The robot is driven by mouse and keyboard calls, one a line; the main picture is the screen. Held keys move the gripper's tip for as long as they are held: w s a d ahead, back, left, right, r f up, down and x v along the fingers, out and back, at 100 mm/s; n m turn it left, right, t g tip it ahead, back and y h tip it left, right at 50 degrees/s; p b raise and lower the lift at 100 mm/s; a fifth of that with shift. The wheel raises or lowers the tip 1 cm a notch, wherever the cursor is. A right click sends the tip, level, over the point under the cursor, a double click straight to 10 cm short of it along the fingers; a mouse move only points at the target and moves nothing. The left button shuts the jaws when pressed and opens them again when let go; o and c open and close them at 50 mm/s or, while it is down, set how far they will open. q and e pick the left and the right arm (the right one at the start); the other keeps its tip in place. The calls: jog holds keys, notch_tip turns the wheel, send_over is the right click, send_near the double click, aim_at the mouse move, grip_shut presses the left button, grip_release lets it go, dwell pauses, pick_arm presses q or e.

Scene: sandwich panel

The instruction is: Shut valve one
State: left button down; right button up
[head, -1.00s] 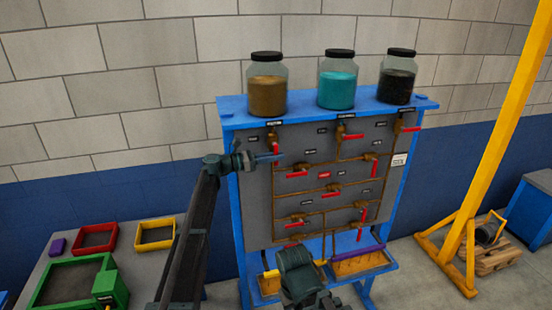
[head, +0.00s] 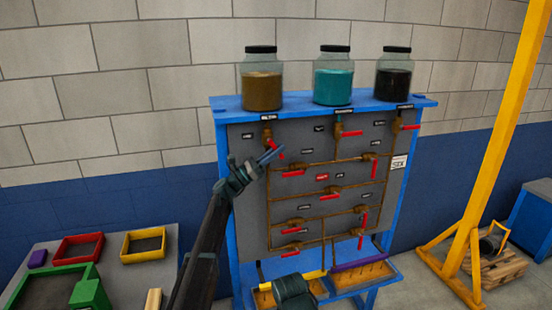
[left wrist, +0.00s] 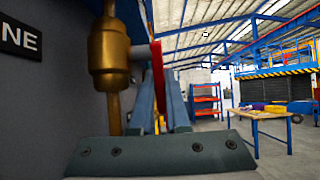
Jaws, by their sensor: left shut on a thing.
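Valve one is the brass valve (head: 267,135) at the panel's upper left, under the brown jar. Its red handle (head: 277,150) slants down to the right. My left gripper (head: 270,156) is at this handle, coming from the lower left. In the left wrist view the brass valve body (left wrist: 109,52) stands beside a label ending in "NE". The red handle (left wrist: 157,70) lies between the two blue-grey fingers, and my left gripper (left wrist: 160,102) is shut on it.
The grey panel (head: 250,215) carries brass pipes and several other red-handled valves, one with its handle (head: 350,134) to the right. Jars stand on the blue top shelf (head: 300,108). Trays (head: 362,272) sit below. A yellow post (head: 505,120) stands at right.

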dwell(0.3)
pick_arm(q)
jog(key=c, duration=1.2)
grip_release()
jog(key=shift+s+a+f+b, duration=0.1)
jog(key=shift+a+f+b, duration=0.15)
jog(key=shift+b, duration=0.15)
jog(key=b+v, duration=0.7)
jog(key=v, duration=0.6)
jog(key=shift+f, duration=0.1)
